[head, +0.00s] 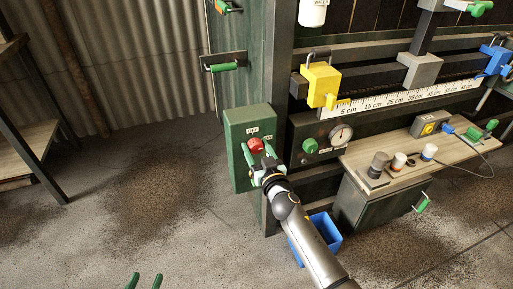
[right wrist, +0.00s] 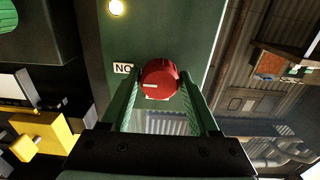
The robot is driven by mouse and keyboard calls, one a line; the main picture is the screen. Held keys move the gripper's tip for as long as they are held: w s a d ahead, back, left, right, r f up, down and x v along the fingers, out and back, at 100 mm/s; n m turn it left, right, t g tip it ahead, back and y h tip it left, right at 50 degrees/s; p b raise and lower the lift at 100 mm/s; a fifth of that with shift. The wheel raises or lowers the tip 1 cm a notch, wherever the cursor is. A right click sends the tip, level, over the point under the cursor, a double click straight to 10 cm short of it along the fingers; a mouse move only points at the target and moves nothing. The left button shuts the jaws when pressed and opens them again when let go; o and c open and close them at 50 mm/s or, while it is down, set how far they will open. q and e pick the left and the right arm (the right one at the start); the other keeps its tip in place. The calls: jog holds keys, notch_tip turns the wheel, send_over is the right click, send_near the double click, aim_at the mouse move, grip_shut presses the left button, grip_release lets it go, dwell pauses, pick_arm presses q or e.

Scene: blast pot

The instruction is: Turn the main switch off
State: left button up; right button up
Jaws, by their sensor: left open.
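The main switch is a red rotary knob (head: 255,145) on a green box (head: 238,122) fixed to the post. In the right wrist view the red knob (right wrist: 160,79) lies between or just beyond the fingertips (right wrist: 160,85); contact is unclear. The ON label shows upside down beside it. My left gripper (head: 145,281) is open and empty at the bottom edge, away from the box.
A yellow block (head: 320,84) sits on a rail above a ruler (head: 395,96). A pressure gauge (head: 340,135) and a wooden-topped bench (head: 405,155) are right of the switch. A blue bin (head: 326,228) stands below. A shelf (head: 25,140) is at left; the floor between is clear.

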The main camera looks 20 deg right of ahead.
grip_shut()
